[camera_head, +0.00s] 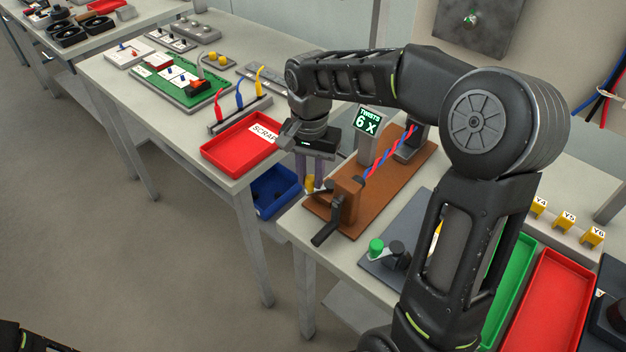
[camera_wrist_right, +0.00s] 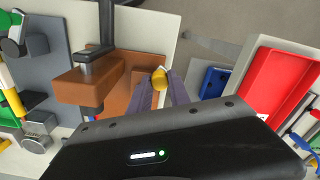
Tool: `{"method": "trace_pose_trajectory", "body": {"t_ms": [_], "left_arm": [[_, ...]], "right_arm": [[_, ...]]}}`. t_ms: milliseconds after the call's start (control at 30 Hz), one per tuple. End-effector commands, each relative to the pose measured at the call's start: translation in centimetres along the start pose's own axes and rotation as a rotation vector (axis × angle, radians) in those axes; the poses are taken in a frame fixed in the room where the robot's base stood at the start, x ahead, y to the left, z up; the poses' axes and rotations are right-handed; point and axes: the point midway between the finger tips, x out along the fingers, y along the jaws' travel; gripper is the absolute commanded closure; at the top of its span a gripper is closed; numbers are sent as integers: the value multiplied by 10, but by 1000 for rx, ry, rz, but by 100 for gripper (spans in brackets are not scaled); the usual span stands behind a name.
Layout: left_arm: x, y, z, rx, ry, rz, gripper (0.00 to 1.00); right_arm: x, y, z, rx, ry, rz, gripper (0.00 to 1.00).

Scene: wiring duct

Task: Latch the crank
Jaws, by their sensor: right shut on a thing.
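The twisting jig stands on a brown board (camera_head: 390,190), with an orange-brown block (camera_head: 349,196) at its near end. The dark crank (camera_head: 327,233) comes off the block's near side and points down toward the table's front edge; it also shows in the right wrist view (camera_wrist_right: 106,25). A small yellow knob (camera_wrist_right: 158,78) sits beside the block, at the board's edge. My right gripper (camera_head: 312,182) reaches down with its fingers shut on this knob, which also shows in the head view (camera_head: 310,184). My left gripper is out of view.
Twisted red and blue wires (camera_head: 388,157) run from the block to a far post. A display (camera_head: 367,121) reads "TWISTS 6 X". A red scrap tray (camera_head: 228,153) and a blue bin (camera_head: 266,207) lie to the left. A green knob (camera_head: 376,246) stands on a grey plate nearby.

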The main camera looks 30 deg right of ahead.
Motion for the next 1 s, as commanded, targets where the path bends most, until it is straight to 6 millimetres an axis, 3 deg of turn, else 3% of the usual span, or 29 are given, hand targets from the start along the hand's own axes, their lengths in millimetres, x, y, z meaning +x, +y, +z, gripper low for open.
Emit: {"method": "trace_pose_trajectory", "body": {"t_ms": [267,700,733,1000], "left_arm": [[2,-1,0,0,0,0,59],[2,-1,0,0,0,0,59],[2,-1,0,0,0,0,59],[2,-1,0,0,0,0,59]], "right_arm": [[0,-3,-4,98,2,-2,100],[-1,-4,-5,113,2,-3,100],[-1,-4,-5,112,2,-3,76],[0,-3,-5,111,1,-2,55]]}}
